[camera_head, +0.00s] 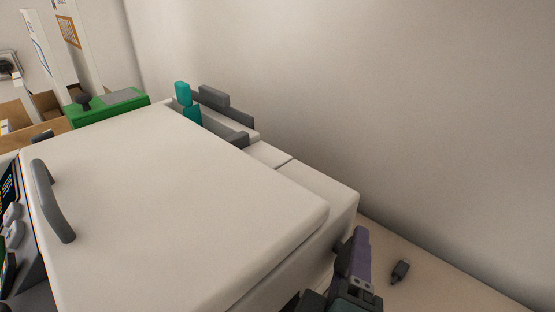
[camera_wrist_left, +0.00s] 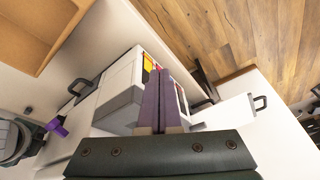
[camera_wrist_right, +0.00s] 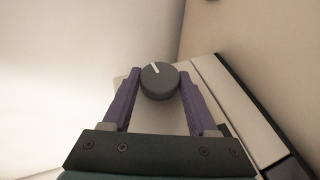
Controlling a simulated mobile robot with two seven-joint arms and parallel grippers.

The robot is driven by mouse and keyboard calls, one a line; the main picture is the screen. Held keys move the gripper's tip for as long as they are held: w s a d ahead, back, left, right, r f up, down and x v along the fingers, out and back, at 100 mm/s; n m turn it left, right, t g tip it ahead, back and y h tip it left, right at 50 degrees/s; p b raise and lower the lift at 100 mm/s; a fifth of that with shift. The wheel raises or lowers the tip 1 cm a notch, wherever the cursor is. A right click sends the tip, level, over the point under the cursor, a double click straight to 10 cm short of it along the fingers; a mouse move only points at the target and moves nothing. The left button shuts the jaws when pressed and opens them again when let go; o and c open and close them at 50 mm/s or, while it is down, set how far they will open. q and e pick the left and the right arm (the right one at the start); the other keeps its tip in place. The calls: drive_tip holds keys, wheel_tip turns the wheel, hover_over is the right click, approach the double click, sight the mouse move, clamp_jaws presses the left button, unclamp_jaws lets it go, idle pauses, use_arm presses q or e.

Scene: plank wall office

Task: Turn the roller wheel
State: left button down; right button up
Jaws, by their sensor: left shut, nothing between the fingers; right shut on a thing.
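The roller wheel (camera_wrist_right: 159,80) is a dark grey round knob with a white mark on its face, on the side of a large white machine (camera_head: 180,190). In the right wrist view my right gripper (camera_wrist_right: 160,92) has its purple fingers on either side of the knob and is shut on it. In the head view this gripper (camera_head: 352,262) is at the machine's near right corner, where the knob is hidden. My left gripper (camera_wrist_left: 160,80) is shut and empty, its fingers together in front of the machine in the left wrist view. It is not visible in the head view.
The machine's lid has a grey handle (camera_head: 53,203). Teal and grey parts (camera_head: 190,110) stand at its back. A green box (camera_head: 110,108) is beyond it. A small dark object (camera_head: 400,270) lies on the table right of the right gripper, near the wall.

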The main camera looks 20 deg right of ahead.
drive_tip(key=o, duration=1.4)
drive_tip(key=shift+d, duration=0.1)
drive_tip(key=shift+c, duration=0.2)
drive_tip(key=shift+s+a+r, duration=0.1)
drive_tip(key=shift+s+a, duration=0.1)
drive_tip(key=v, duration=0.9)
drive_tip(key=shift+s, duration=0.15)
drive_tip(key=shift+a, duration=0.1)
